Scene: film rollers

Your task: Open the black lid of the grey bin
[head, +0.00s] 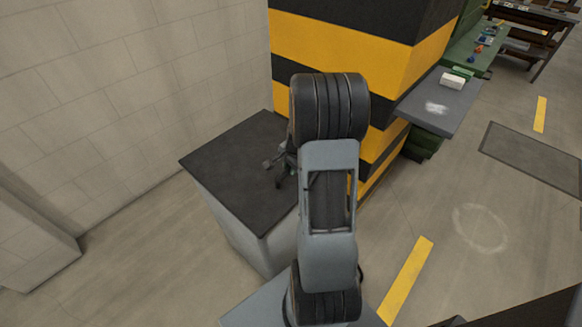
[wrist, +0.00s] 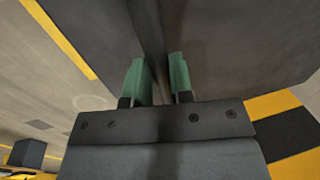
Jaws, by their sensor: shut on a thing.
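The grey bin (head: 232,222) stands on the floor beside the striped pillar. Its flat black lid (head: 235,168) lies level on top and looks closed. My arm hides the lid's right part, and a small dark fitting shows at the arm's edge over the lid. In the wrist view the green fingertips of my gripper (wrist: 158,82) are on either side of a narrow dark bar (wrist: 150,35), shut on it. The bar runs along a dark surface that looks like the lid; I take it for the lid's handle.
A yellow-and-black pillar (head: 335,52) rises right behind the bin. A pale block wall (head: 130,80) stands to the left. A grey shelf (head: 437,103) with a white block juts out at the right. Floor to the right is open.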

